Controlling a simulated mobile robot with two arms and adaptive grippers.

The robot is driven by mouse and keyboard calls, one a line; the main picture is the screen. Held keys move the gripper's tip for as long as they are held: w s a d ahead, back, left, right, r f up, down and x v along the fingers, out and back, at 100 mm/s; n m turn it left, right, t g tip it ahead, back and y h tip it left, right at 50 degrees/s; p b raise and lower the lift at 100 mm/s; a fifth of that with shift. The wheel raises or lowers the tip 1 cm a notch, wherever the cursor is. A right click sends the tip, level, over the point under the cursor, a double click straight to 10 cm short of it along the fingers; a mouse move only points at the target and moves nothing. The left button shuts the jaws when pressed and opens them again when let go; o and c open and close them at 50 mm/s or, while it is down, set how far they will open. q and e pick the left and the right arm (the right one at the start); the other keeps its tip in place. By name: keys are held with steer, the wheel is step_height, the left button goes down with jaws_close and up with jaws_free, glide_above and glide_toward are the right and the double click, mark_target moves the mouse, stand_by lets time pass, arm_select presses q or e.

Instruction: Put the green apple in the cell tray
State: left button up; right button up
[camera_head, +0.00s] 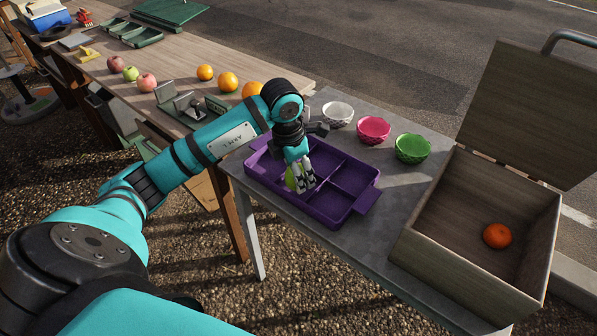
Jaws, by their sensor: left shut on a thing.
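My left gripper (300,178) reaches in over the purple cell tray (337,211) on the grey table. It is shut on a green apple (291,181), which shows only partly between and beside the fingers. The apple is at the left part of the tray, low over or inside a cell; I cannot tell whether it touches the tray floor. The tray's visible right-hand cells are empty, and my arm hides part of its back left. My right gripper is not in view.
White (338,114), pink (373,130) and green (412,148) bowls stand behind the tray. An open wooden box (450,260) with an orange (497,236) stands at right. The wooden table (190,52) at left holds oranges, apples and a metal holder.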

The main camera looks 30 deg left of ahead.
arm_select(q)
steer(key=shift+w+a+f, duration=0.1)
steer(key=shift+w+a, duration=0.15)
steer(key=shift+w, duration=0.25)
steer(key=shift+w+a, duration=0.25)
steer(key=shift+w, duration=0.25)
steer(key=shift+w+f, duration=0.1)
steer(key=shift+f, duration=0.05)
step_height(320, 180, down, 3)
steer(key=shift+r+p, duration=0.1)
steer(key=shift+p, duration=0.45)
steer(key=shift+f, duration=0.25)
steer(key=shift+f, duration=0.1)
steer(key=o, duration=1.2)
